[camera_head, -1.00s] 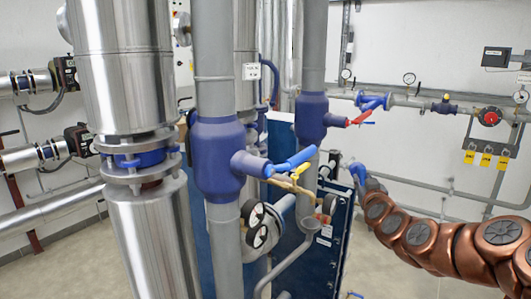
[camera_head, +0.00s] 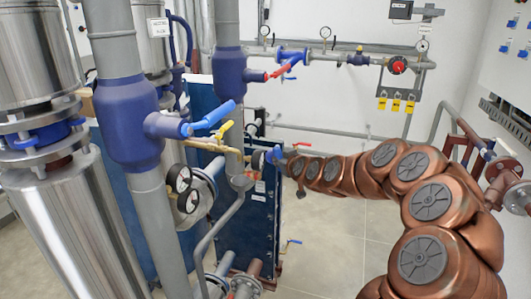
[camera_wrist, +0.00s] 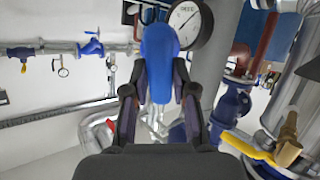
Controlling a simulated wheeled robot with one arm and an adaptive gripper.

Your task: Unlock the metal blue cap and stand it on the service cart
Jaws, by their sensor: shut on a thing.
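My gripper (camera_wrist: 160,100) is shut on a blue, rounded, elongated piece (camera_wrist: 159,60), which looks like the blue cap. It stands up between the two dark fingers in the wrist view. In the head view, my gripper (camera_head: 276,158) is at the far end of my copper-coloured arm, by the right edge of the dark blue plate exchanger (camera_head: 262,215). Only a small blue part shows there, and I cannot tell whether it touches anything else. I cannot make out a service cart in either view.
A grey pipe with a blue valve body (camera_head: 128,120) and blue lever (camera_head: 213,115) stands left. A yellow handle (camera_head: 222,131) and pressure gauges (camera_head: 180,177) are beside it. Wall piping (camera_head: 340,58) runs behind. Clear floor (camera_head: 335,225) lies between the exchanger and my arm.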

